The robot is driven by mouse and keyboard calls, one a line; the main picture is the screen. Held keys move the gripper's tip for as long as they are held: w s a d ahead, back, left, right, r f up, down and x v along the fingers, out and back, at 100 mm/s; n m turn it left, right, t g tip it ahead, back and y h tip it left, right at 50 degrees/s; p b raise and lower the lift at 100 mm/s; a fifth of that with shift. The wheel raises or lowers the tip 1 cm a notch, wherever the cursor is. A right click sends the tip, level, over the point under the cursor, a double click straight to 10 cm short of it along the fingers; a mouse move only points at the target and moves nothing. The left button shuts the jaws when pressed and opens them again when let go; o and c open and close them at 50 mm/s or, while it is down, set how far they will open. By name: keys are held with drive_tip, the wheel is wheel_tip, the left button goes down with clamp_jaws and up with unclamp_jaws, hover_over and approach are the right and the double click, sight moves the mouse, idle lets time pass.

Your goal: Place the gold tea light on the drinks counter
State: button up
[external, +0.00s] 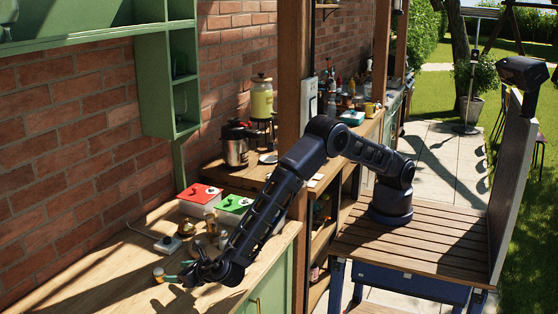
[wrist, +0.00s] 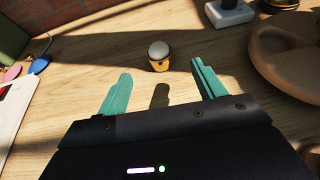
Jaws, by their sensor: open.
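The gold tea light (wrist: 158,63) is a small gold cup with a pale top. It stands upright on the wooden worktop, just beyond and between my fingertips in the wrist view. In the external view a small gold and white item (external: 159,273), seemingly the tea light, is beside the fingers. My gripper (wrist: 162,70) has teal fingers, open and empty, low over the wood; it also shows in the external view (external: 176,270). A further wooden counter (external: 245,178) bears a yellow drinks dispenser (external: 262,97) and a steel pot (external: 235,149); it appears to be the drinks counter.
A red-lidded box (external: 200,196) and a green-lidded box (external: 234,204) stand behind my gripper. A round brown wooden item (wrist: 290,57) lies right in the wrist view, and a white board (wrist: 14,104) left. A wooden post (external: 294,100) rises between the counters.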

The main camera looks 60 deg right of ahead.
sight(162, 274)
drive_tip(key=shift+s+a+f+h, duration=0.15)
drive_tip(key=shift+s+h, duration=0.15)
drive_tip(key=x, duration=0.5)
drive_tip(key=shift+w+f, duration=0.1)
drive_tip(key=shift+w, duration=0.1)
drive_tip(key=shift+f+x, duration=0.2)
drive_tip(key=shift+x, duration=2.4)
drive_tip(key=shift+s+a, duration=0.1)
drive_tip(key=shift+a, duration=0.05)
drive_tip(key=shift+c, duration=0.2)
drive_tip(key=c, duration=1.1)
